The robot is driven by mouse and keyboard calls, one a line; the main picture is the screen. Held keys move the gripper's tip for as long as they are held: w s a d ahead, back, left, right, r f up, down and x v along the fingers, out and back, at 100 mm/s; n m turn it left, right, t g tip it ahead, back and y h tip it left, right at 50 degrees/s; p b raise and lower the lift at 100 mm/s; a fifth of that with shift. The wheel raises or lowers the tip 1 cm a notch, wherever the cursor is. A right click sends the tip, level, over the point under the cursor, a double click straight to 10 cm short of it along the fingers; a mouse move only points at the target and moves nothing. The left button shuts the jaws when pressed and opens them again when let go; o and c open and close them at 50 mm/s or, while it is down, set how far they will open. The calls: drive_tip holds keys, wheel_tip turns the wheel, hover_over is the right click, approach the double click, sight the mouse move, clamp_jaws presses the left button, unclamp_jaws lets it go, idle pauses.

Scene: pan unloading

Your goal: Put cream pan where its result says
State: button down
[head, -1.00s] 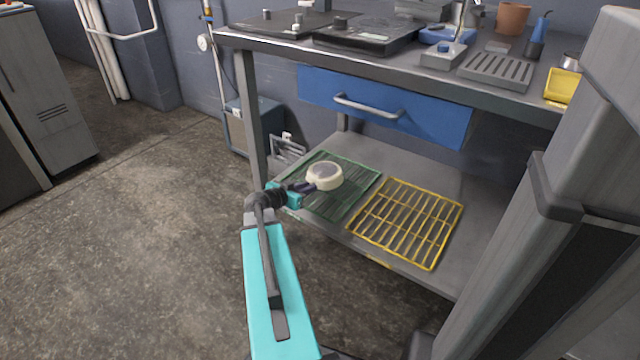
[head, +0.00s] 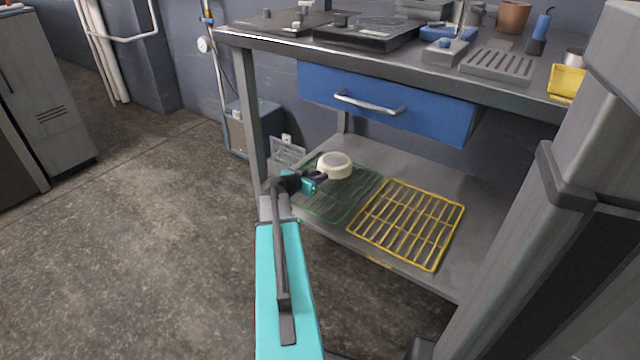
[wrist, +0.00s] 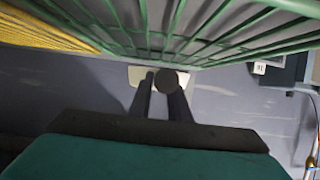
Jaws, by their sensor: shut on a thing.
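The cream pan (head: 335,167) is a round, shallow, pale pan over the back part of the green rack (head: 340,208) on the lower shelf. My gripper (head: 319,177) is shut on the pan's dark handle at its left side. In the wrist view, my gripper's dark fingers (wrist: 166,88) close around the dark handle, whose rounded end faces the camera. A pale bit of the cream pan (wrist: 137,75) shows beside the fingers. The green rack (wrist: 190,45) spans the top of that view. I cannot tell whether the pan touches the rack.
A yellow rack (head: 408,224) lies right of the green one on the grey lower shelf (head: 480,205). A blue drawer (head: 385,102) hangs above under the worktop. A grey column stands at the right.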

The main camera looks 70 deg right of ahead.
sight(320, 188)
drive_tip(key=shift+d, duration=0.65)
drive_tip(key=shift+f+b, duration=1.1)
drive_tip(key=shift+f, duration=0.7)
drive_tip(key=c, duration=1.7)
unclamp_jaws()
drive_tip(key=shift+o, duration=0.2)
drive_tip(key=shift+a+r, duration=0.1)
drive_tip(key=shift+a, duration=0.05)
